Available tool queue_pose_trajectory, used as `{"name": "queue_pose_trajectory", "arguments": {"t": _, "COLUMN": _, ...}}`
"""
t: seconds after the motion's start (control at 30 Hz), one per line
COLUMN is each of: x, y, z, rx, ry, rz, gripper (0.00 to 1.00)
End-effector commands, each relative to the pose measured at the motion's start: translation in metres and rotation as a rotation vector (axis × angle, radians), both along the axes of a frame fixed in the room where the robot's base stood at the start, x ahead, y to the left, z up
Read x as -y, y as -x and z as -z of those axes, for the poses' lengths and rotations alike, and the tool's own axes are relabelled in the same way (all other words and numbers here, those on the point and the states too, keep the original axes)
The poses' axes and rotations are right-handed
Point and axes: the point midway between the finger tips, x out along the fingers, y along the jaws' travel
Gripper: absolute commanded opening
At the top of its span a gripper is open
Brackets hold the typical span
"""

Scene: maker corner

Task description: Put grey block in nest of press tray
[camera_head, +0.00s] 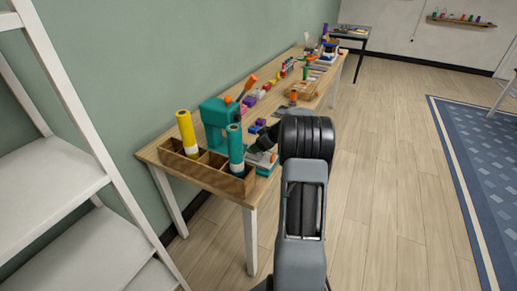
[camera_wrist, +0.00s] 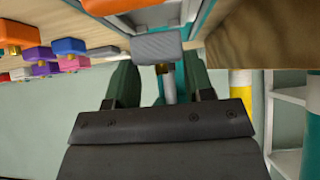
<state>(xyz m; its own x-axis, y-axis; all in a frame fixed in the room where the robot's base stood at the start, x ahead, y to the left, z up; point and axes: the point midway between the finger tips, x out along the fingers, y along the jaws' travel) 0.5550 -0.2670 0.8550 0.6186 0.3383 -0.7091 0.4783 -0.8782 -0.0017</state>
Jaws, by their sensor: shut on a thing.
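The grey block (camera_wrist: 157,46) is at the tips of my gripper (camera_wrist: 158,68) in the wrist view, which is turned upside down. The two dark green fingers stand on either side, shut on the block. A gold stud shows against the block's face. The block looks close to a pale grey tray (camera_wrist: 152,17), probably the press tray; whether they touch is unclear, and its nest is hidden. In the head view my gripper (camera_head: 255,147) is beside the teal press (camera_head: 214,123), over the tray (camera_head: 262,160); the block cannot be made out there.
A wooden compartment box (camera_head: 205,172) with a yellow roll (camera_head: 187,132) and a teal roll (camera_head: 236,148) stands at the table's near end. Coloured blocks (camera_wrist: 45,62) lie beside the tray. More items line the table farther back. The floor right of the table is clear.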

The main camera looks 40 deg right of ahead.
Motion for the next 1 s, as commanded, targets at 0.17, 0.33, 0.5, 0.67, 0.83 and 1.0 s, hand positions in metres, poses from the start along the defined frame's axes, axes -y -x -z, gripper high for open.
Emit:
{"name": "queue_pose_trajectory", "arguments": {"t": 0.17, "x": 0.001, "y": 0.001, "z": 0.020, "rx": -0.002, "ry": -0.001, "rz": 0.001, "gripper": 0.21}}
{"name": "queue_pose_trajectory", "arguments": {"t": 0.33, "x": 0.000, "y": 0.001, "z": 0.023, "rx": -0.005, "ry": -0.001, "rz": 0.000, "gripper": 0.21}}
{"name": "queue_pose_trajectory", "arguments": {"t": 0.5, "x": 0.000, "y": 0.001, "z": 0.023, "rx": -0.004, "ry": -0.001, "rz": 0.000, "gripper": 0.64}}
{"name": "queue_pose_trajectory", "arguments": {"t": 0.67, "x": 0.000, "y": 0.001, "z": 0.022, "rx": -0.003, "ry": -0.001, "rz": 0.001, "gripper": 0.73}}
{"name": "queue_pose_trajectory", "arguments": {"t": 0.83, "x": 0.001, "y": 0.001, "z": 0.021, "rx": -0.001, "ry": 0.000, "rz": 0.001, "gripper": 0.73}}
{"name": "queue_pose_trajectory", "arguments": {"t": 1.0, "x": 0.006, "y": 0.009, "z": 0.010, "rx": 0.002, "ry": 0.001, "rz": 0.004, "gripper": 0.73}}
